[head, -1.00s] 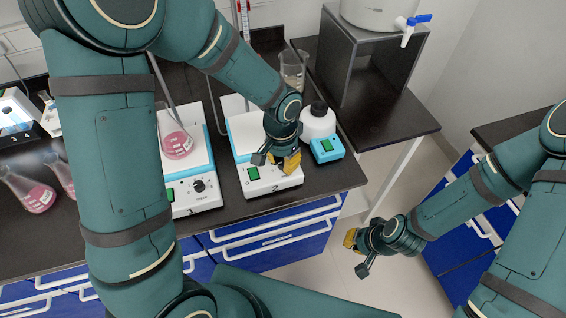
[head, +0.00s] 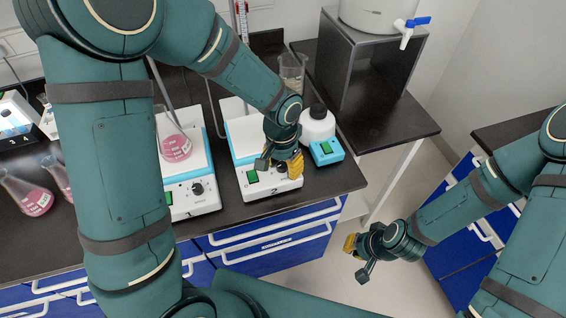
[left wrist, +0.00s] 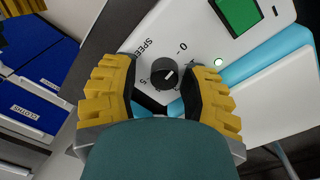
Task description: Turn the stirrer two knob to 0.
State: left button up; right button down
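Stirrer two (head: 258,188) is a white hotplate base with a light-blue band, a green display and a "2" on its front. Its dark round knob (left wrist: 165,73) shows in the left wrist view with a pale pointer line, below the printed "0" and beside "SPEED" and "5". The pointer's exact setting is hard to read. My left gripper (head: 279,168) is at the stirrer's front; in the left wrist view its yellow-padded fingers (left wrist: 160,85) are open on either side of the knob, the right finger closer to it. My right gripper (head: 356,258) is open and empty over the floor.
Stirrer one (head: 195,197) with a flask of pink liquid (head: 175,147) stands to the left. Pink flasks (head: 30,195) stand far left.

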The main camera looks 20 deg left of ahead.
aim_at(282, 165)
pick_arm(q)
jog(key=shift+w+a+r, duration=0.1)
jog(key=shift+w+a, duration=0.05)
jog(key=shift+a, duration=0.1)
jog(key=shift+w+r, duration=0.1)
jog(key=shift+r, duration=3.85)
jog(key=shift+s, duration=0.2)
